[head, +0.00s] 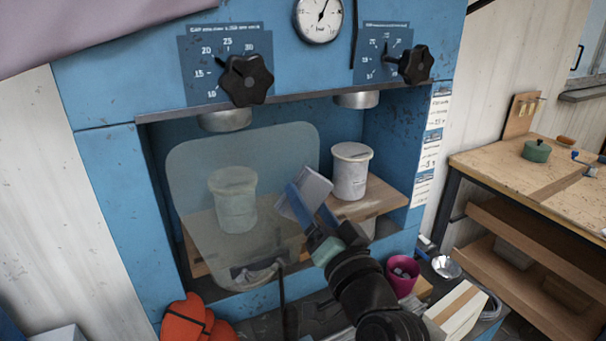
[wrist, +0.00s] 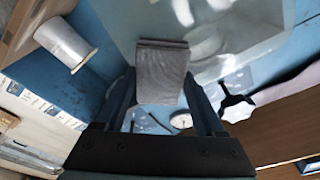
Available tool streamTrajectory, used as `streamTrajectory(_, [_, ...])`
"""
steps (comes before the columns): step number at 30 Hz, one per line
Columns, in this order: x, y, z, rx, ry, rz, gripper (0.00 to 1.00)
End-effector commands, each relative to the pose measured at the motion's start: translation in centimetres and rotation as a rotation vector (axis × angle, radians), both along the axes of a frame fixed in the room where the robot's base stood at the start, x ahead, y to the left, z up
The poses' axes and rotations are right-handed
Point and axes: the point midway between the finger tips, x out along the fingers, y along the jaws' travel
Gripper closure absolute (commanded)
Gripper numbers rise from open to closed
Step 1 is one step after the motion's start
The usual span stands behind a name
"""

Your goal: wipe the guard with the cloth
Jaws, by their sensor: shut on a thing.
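The guard (head: 295,145) is a clear, rounded panel standing in front of the left part of the blue press opening. It also fills the upper right of the wrist view (wrist: 255,40), where pale patches show; I cannot tell whether they are smears or reflections. My gripper (head: 304,200) is shut on a folded grey cloth (head: 315,186) at the guard's right edge. In the wrist view the cloth (wrist: 160,72) sits between both fingers and sticks out past them. I cannot tell whether the cloth touches the guard.
A white pot (head: 350,172) stands on a wooden board right of the guard; another pot (head: 233,200) shows through it. Black knobs (head: 245,79) project above. Below are red gloves (head: 184,322) and a magenta cup (head: 402,276). A wooden workbench (head: 490,161) stands at right.

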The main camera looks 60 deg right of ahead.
Motion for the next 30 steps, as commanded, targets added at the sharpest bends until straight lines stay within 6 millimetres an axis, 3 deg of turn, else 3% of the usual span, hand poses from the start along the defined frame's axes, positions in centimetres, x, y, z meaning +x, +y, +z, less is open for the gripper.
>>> streamTrajectory(6, [-1.4,0.8,-0.1,0.001,0.002,-0.001,0.73])
streamTrajectory(19, [-1.8,1.0,0.0,0.0,0.0,-0.001,0.73])
streamTrajectory(30, [-4.0,2.4,-0.1,0.002,0.001,0.0,0.73])
